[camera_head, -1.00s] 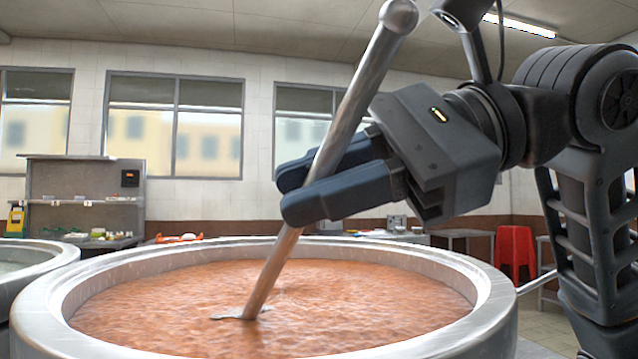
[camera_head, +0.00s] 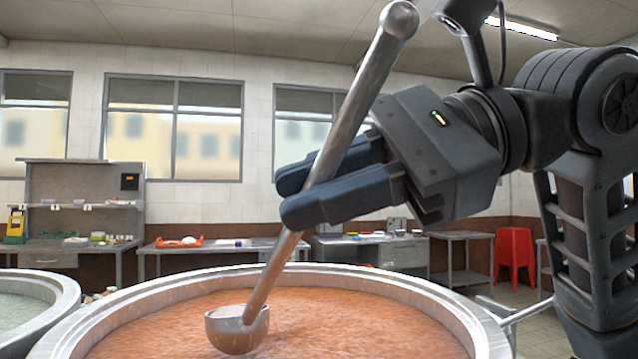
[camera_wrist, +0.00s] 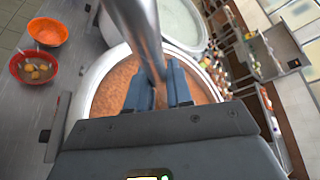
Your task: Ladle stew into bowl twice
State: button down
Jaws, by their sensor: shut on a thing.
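My gripper (camera_head: 333,190) is shut on the long metal handle of the ladle (camera_head: 352,118). The handle is tilted, its knobbed top to the upper right. The ladle's cup (camera_head: 237,330) shows whole, just over the stew (camera_head: 330,318); its contents are hidden from this side. The stew is orange-brown and fills a large metal stockpot (camera_head: 490,335). In the wrist view the ladle handle (camera_wrist: 143,35) runs between my fingers, with the stew (camera_wrist: 118,95) below. A red bowl (camera_wrist: 35,68) with several yellowish pieces in it stands on a metal counter at left; I cannot tell if it is the task's bowl.
A second stockpot (camera_head: 62,290) with pale contents stands to the left. An orange bowl (camera_wrist: 48,32) is beyond the red one. Metal tables (camera_head: 200,247) line the back wall, and a red stool (camera_head: 515,258) stands at the right.

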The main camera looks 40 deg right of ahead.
jog(key=shift+r+p, duration=4.15)
jog(key=shift+r, duration=0.15)
jog(key=shift+f+b, duration=0.15)
jog(key=shift+b, duration=0.35)
jog(key=shift+n+t+b, duration=0.4)
jog(key=shift+n+b, duration=0.1)
jog(key=shift+b, duration=0.55)
jog(key=shift+t+b, duration=0.3)
jog(key=shift+b, duration=0.25)
jog(key=shift+y, duration=0.3)
